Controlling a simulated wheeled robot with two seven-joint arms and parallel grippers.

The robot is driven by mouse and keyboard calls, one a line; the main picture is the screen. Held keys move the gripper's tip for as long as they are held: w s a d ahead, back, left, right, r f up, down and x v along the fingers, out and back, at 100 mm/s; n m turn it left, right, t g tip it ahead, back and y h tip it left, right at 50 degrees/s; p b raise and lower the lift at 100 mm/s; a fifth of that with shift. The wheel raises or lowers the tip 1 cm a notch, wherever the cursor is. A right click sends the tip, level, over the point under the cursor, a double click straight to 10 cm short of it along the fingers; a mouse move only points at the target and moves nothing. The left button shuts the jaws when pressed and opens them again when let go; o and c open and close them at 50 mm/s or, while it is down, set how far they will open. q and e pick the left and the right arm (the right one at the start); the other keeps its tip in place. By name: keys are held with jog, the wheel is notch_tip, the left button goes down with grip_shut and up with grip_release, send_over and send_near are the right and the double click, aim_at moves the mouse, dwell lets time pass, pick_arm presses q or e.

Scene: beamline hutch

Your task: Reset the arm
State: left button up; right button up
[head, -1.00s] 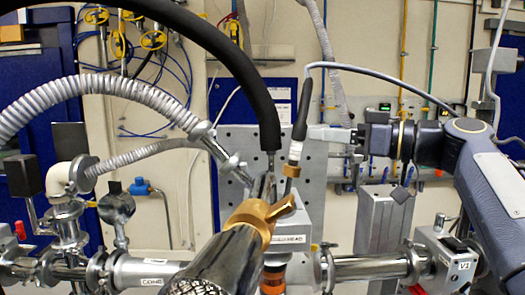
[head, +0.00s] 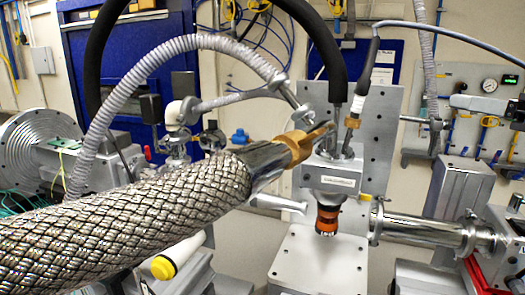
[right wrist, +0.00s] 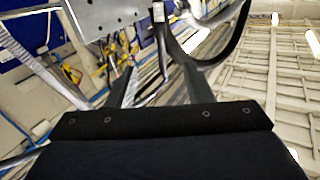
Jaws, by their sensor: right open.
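My right gripper (head: 462,102) is at the right edge of the head view, with its pale fingers pointing left and its body mostly cut off. It appears in front of the wall panel with the gauge. In the right wrist view its two grey fingers (right wrist: 158,75) stand apart, with nothing held between them. The rest of my right arm is outside the head view. My left gripper and left arm are not in view.
A braided metal hose (head: 130,215) crosses the left foreground to the cold head (head: 335,180). A black hose (head: 330,60) and a grey corrugated hose (head: 150,70) arch above. A steel beam pipe (head: 430,235) runs right. A blue cabinet (head: 125,60) stands behind.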

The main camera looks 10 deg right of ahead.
jog(key=s+a+f+m+g+h, duration=0.1)
jog(key=a+f+m+g, duration=0.1)
jog(key=a+f, duration=0.5)
jog(key=s+a+f+m+g+h, duration=0.1)
jog(key=a+f+m+g, duration=0.15)
jog(key=f, duration=0.85)
jog(key=s+a+f+g+h, duration=0.1)
jog(key=s+f, duration=0.3)
jog(key=f, duration=0.4)
jog(key=s+a+f+m+g, duration=0.1)
jog(key=s+a+f, duration=0.3)
jog(key=f, duration=0.4)
jog(key=s+a+f+g+h, duration=0.1)
jog(key=s+a+f+g, duration=0.2)
jog(key=f, duration=0.6)
jog(key=shift+s+g+h, duration=0.3)
jog(key=shift+s+g, duration=0.05)
jog(key=shift+s, duration=0.25)
